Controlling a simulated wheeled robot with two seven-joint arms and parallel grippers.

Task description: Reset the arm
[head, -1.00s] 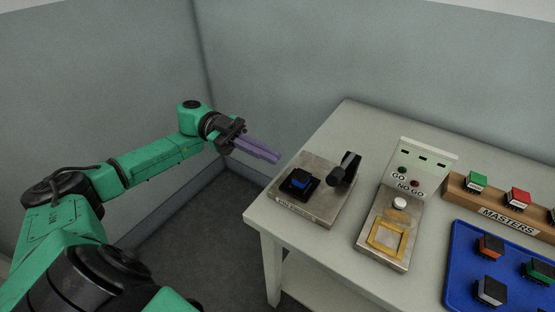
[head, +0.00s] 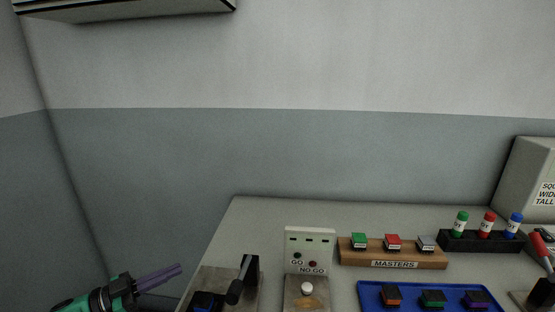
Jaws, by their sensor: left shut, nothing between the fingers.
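My left gripper (head: 158,278) is at the lower left of the head view, with its purple fingers shut and empty. It is left of the table (head: 250,216), apart from the metal fixture. That fixture (head: 216,279) has a dark lever (head: 243,278) and holds a black and blue connector (head: 206,302), cut by the lower picture edge. My right gripper is not in view.
The GO / NO GO tester (head: 309,250) stands mid-table. A wooden MASTERS block (head: 392,255) holds green, red and grey connectors. A blue tray (head: 372,295) holds several connectors. A black rack (head: 483,241) holds three capped bottles. A grey box (head: 530,185) stands at right.

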